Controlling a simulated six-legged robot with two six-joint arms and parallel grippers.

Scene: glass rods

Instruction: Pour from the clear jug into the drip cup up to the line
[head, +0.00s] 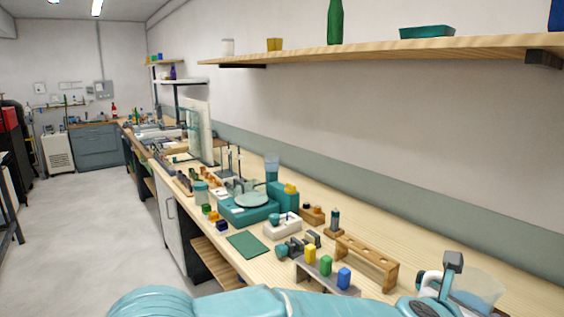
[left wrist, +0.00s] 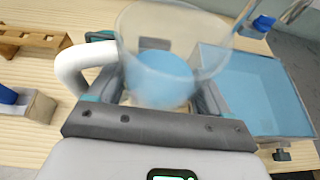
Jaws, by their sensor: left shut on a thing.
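My left gripper (left wrist: 160,105) is shut on the clear jug (left wrist: 128,50), which has a white handle on its left and blue liquid (left wrist: 165,75) inside. In the head view the left arm comes in along the bottom edge, and the jug (head: 482,283) shows at the lower right beside the left gripper (head: 450,278). A small clear cup with a bluish tint (head: 272,161), probably the drip cup, stands above the teal grinding machine (head: 248,211), well away from the jug. Its line and level are too small to tell. My right gripper is not in view.
A wooden rack (head: 366,262) and a grey holder with yellow, green and blue blocks (head: 326,275) stand on the bench near the left arm. A green mat (head: 248,245) lies at the front edge. A blue-filled, grey-edged tank (left wrist: 245,85) is beside the jug.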

